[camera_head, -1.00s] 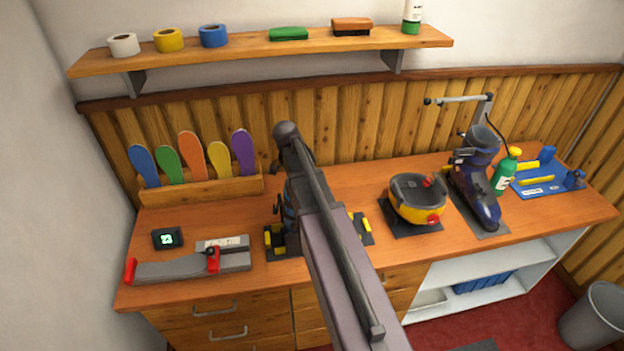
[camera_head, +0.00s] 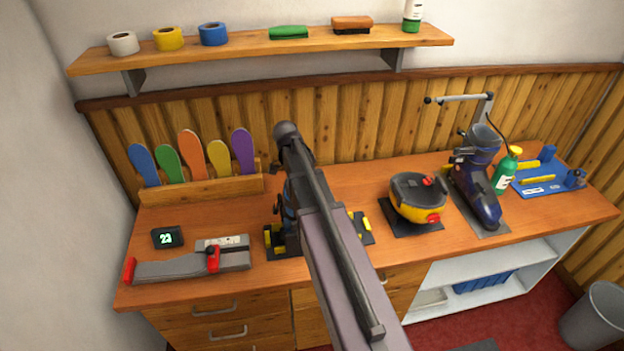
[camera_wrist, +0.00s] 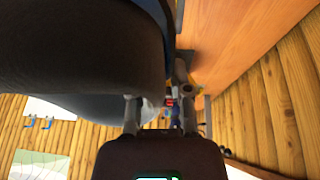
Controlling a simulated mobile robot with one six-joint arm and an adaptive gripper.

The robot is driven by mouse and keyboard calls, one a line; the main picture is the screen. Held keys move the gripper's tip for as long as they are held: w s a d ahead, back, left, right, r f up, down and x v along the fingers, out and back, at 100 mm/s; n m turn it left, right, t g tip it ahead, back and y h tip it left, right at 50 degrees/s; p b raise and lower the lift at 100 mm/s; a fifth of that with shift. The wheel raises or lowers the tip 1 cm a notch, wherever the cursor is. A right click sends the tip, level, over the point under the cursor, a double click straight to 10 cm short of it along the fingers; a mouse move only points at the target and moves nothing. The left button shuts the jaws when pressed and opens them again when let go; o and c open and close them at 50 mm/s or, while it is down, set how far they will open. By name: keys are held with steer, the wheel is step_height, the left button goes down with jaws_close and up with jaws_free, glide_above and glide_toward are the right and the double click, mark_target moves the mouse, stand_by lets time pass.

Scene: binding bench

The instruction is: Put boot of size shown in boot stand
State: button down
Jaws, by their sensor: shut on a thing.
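A small dark display (camera_head: 167,237) at the bench's left reads 23 in green. In the head view a dark blue boot (camera_head: 478,190) stands at the right on a dark mat, with a bent metal arm behind it. My arm hides most of a dark bluish thing (camera_head: 289,205) among black and yellow parts on the bench. In the wrist view a large dark rounded thing, seemingly a boot (camera_wrist: 80,50), fills the upper left. My gripper (camera_wrist: 160,100) is shut on it; the exact grip point is unclear. My gripper is hidden in the head view.
A grey tool with red ends (camera_head: 190,264) lies at the front left, before a rack of coloured insoles (camera_head: 200,190). A round yellow and black device (camera_head: 418,199), a green bottle (camera_head: 505,172) and a blue tray (camera_head: 548,186) stand to the right. A shelf (camera_head: 270,47) hangs above.

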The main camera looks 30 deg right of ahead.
steer(key=shift+f, duration=0.1)
steer(key=shift+c, duration=2.4)
jaws_free()
steer(key=shift+r, duration=0.25)
